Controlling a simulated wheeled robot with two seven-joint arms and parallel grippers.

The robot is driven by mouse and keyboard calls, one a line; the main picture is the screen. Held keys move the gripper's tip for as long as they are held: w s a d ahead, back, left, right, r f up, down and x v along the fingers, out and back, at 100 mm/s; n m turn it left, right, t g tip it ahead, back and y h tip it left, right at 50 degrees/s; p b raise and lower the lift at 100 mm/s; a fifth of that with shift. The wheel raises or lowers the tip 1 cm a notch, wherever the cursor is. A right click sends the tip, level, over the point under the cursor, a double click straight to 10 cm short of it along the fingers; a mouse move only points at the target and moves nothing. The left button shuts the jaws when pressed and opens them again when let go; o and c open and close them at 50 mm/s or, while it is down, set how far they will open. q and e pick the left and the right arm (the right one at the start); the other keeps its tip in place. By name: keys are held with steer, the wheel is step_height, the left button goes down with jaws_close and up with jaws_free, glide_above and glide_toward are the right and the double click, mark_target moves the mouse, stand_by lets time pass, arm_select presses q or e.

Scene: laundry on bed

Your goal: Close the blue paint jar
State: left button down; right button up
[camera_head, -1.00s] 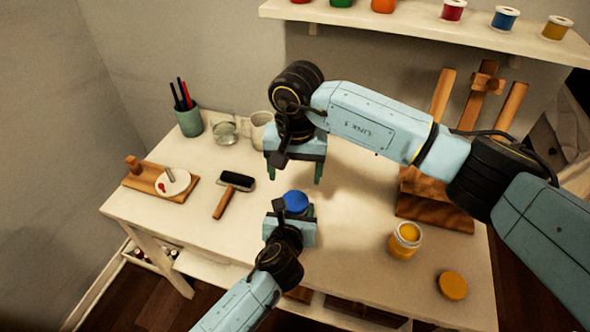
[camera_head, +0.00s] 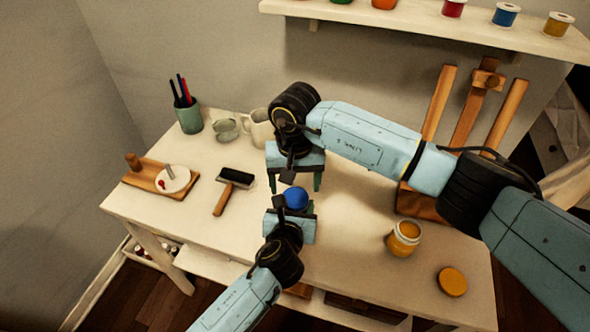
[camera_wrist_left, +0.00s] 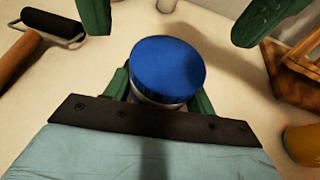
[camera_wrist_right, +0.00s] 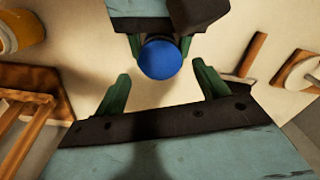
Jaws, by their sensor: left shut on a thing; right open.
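The blue paint jar (camera_wrist_left: 160,101) stands on the table with a blue lid (camera_wrist_left: 168,66) on top; I cannot tell how tightly it sits. The lid also shows in the head view (camera_head: 296,197) and the right wrist view (camera_wrist_right: 160,59). My left gripper (camera_head: 293,208) is shut on the jar's body from the front, its green fingers below the lid. My right gripper (camera_head: 295,184) is open and empty, pointing down from behind and above the jar. Its two spread fingers show past the lid in the left wrist view, apart from it.
An open yellow paint jar (camera_head: 403,238) stands at the right, its yellow lid (camera_head: 452,282) lying nearer the front edge. A brayer (camera_head: 234,184), palette board (camera_head: 150,176), pen cup (camera_head: 188,118), glass jar and mug are at left and back. A wooden easel (camera_head: 466,110) stands behind.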

mark_target(295, 197)
steer(key=shift+f, duration=1.75)
steer(key=c, duration=1)
steer(key=m, duration=0.7)
steer(key=shift+m, duration=0.3)
steer(key=m, duration=0.6)
steer(key=o, duration=1.1)
